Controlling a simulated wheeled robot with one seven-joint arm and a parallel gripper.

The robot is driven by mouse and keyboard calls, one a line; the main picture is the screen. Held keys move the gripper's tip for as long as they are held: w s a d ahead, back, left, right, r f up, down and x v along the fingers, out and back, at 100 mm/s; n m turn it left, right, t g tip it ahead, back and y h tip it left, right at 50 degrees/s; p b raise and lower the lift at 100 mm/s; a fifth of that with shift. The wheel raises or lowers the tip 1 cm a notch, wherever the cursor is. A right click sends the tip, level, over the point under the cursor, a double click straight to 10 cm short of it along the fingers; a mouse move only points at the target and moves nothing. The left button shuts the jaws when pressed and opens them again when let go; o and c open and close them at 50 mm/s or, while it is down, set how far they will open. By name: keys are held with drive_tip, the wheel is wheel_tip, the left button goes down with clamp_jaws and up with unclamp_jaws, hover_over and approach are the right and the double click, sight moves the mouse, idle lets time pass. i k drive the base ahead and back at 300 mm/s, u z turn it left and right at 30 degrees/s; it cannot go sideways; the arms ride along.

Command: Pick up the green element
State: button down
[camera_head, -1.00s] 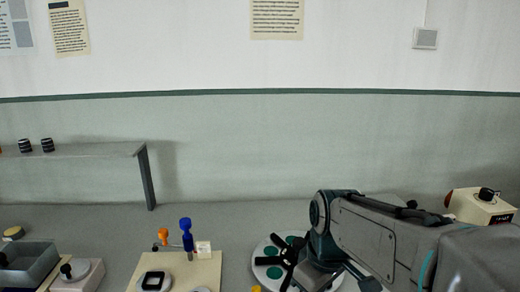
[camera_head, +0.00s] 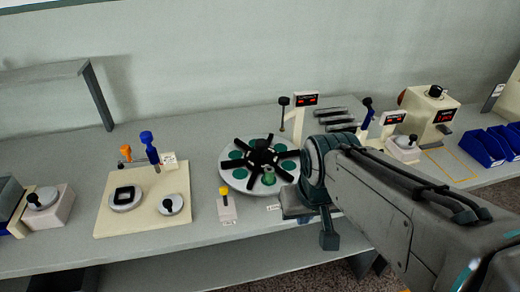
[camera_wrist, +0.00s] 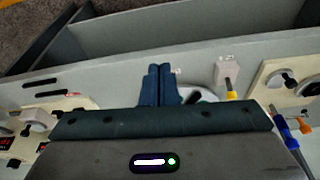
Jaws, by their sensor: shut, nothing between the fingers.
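The green element (camera_head: 269,177) is a small pale-green piece standing at the front of a round white turntable (camera_head: 229,180). The turntable has several dark green round spots and a black spoked hub (camera_head: 262,155). My gripper (camera_head: 329,241) is to the right of the turntable and nearer the bench's front edge, apart from the element. In the wrist view its two dark fingers (camera_wrist: 158,88) are pressed together with nothing between them. There the turntable is mostly hidden behind the gripper, and I cannot make out the green element.
A beige board (camera_head: 112,228) with round fixtures and blue and orange handles lies left of the turntable. A small yellow-knobbed box (camera_head: 227,210) stands in front of it. A display post (camera_head: 304,100) and dark rods (camera_head: 333,113) are behind. Blue bins (camera_head: 484,148) stand far right.

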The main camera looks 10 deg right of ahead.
sight(269, 171)
drive_tip(key=z, duration=0.15)
drive_tip(key=i, duration=0.35)
drive_tip(key=u, duration=1.35)
